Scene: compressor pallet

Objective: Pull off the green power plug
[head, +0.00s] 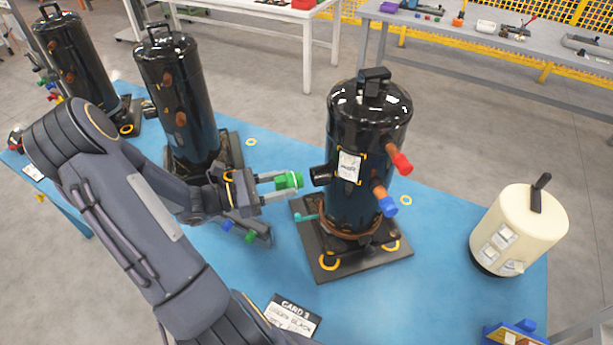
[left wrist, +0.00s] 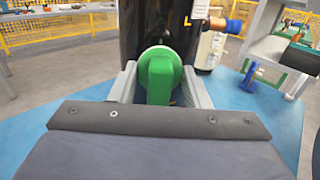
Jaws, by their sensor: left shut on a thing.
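The green power plug (head: 289,180) is between the fingertips of my left gripper (head: 282,183), which is shut on it. In the left wrist view the plug (left wrist: 160,75) sits between the two grey fingers, in front of the black compressor. In the head view the plug is just left of the black socket stub (head: 321,175) on the black compressor (head: 366,130), with a small gap between them. The compressor stands upright on a dark square base. It also carries a red cap (head: 402,164) and a blue cap (head: 388,207) on copper pipes. My right gripper is not in view.
Two more black compressors (head: 180,90) stand at the left of the blue table (head: 440,215). A cream cylinder (head: 520,228) stands at the right. A card sign (head: 292,315) lies at the front.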

